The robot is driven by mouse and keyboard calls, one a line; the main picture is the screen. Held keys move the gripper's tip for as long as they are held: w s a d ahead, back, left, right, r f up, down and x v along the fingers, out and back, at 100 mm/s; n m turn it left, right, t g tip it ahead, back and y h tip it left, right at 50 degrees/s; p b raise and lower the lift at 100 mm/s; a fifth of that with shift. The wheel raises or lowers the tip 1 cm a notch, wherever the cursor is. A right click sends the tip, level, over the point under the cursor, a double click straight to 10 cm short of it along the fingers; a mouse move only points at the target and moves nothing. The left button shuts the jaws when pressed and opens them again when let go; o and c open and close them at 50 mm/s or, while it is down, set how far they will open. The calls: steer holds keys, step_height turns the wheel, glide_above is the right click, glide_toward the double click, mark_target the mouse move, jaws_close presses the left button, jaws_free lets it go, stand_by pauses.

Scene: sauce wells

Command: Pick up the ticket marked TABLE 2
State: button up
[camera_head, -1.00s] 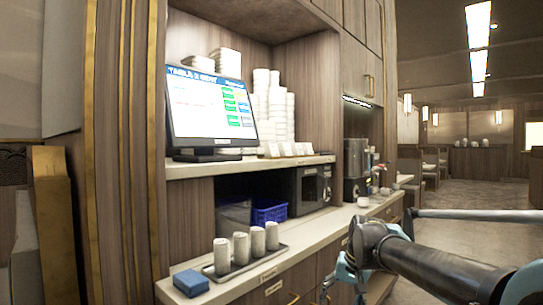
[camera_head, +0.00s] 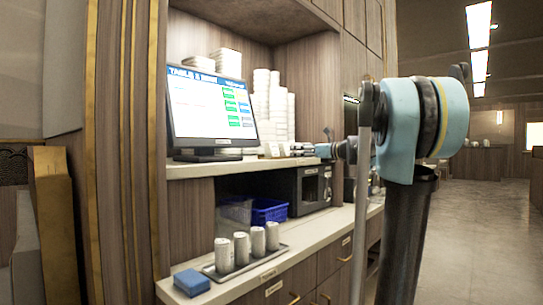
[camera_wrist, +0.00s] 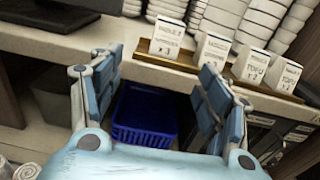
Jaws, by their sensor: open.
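Several white folded tickets stand in a row on a brown wooden strip on the upper shelf in the wrist view. The leftmost ticket (camera_wrist: 168,38) seems to read TABLE 2, but the print is too blurred to be sure. To its right stand another ticket (camera_wrist: 212,52), one marked TOFU (camera_wrist: 250,66) and a further one (camera_wrist: 286,75). My gripper (camera_wrist: 158,82) is open and empty, its two blue-padded fingers spread below and in front of the tickets. In the head view my gripper (camera_head: 305,150) is at the shelf's right end, hiding part of the row.
A monitor (camera_head: 212,108) stands left of the tickets, and stacked white bowls (camera_head: 268,100) stand behind them. Below are a blue basket (camera_wrist: 146,117), a dark machine (camera_head: 313,188), a tray of rolled towels (camera_head: 246,268) and a blue block (camera_head: 191,282).

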mark_target(275, 148)
steer(key=shift+m, duration=0.3)
steer(key=x, duration=0.8)
steer(key=r+x, duration=0.1)
steer(key=x, duration=0.3)
steer(key=shift+w, duration=0.35)
steer(key=shift+w+x, duration=0.25)
steer(key=shift+x, duration=2.4)
steer(key=shift+d+r, duration=0.2)
steer(key=shift+d, duration=0.05)
steer(key=c, duration=1.2)
